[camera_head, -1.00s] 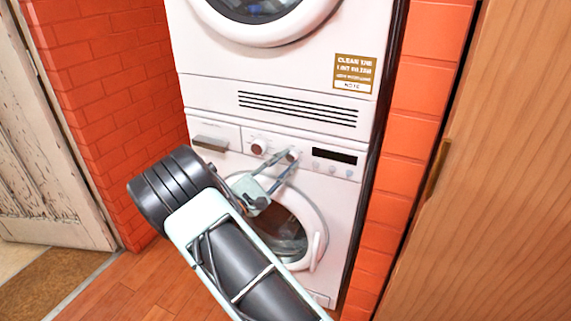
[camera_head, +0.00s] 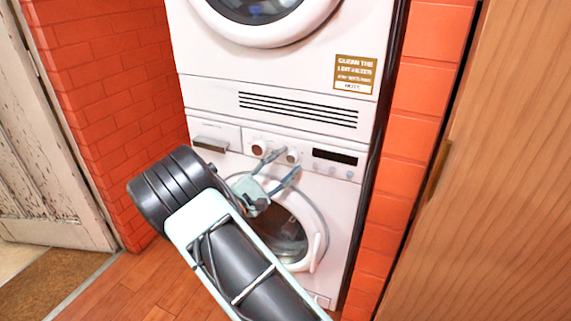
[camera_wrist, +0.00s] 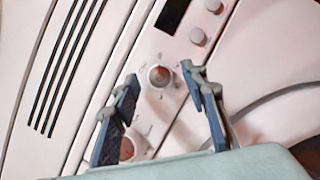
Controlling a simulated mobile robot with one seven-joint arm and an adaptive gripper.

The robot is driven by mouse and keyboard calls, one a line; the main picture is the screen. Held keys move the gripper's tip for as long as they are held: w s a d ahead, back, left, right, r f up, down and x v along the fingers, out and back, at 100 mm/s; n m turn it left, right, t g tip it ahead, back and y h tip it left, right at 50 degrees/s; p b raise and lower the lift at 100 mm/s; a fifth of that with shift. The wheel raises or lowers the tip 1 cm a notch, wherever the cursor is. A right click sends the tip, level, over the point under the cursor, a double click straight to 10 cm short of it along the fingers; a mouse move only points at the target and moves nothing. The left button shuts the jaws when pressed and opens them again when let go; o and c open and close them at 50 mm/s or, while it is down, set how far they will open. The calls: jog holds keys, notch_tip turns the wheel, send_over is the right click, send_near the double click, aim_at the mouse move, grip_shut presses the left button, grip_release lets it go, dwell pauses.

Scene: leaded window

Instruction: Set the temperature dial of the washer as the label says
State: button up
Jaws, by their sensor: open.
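The white washer (camera_head: 228,165) is the lower unit of a stack. Its panel carries a left dial (camera_head: 258,148) and a right dial (camera_head: 292,157); I cannot read which one is for temperature. My gripper (camera_head: 286,160) is open in front of the right dial. In the wrist view the right dial (camera_wrist: 159,76) shows between the spread fingers of my gripper (camera_wrist: 161,77), with a gap on both sides. The left dial (camera_wrist: 127,148) is partly hidden by a finger. The dial markings are too small to read.
A brown label (camera_head: 355,73) on the upper machine reads about cleaning the lint filter. A dark display (camera_head: 335,156) and small buttons (camera_wrist: 198,36) sit beside the right dial. The detergent drawer (camera_head: 210,143) is at left. A wooden door (camera_head: 500,170) stands close on the right.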

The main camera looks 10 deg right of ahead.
jog(key=shift+a, duration=0.1)
jog(key=v, duration=1.2)
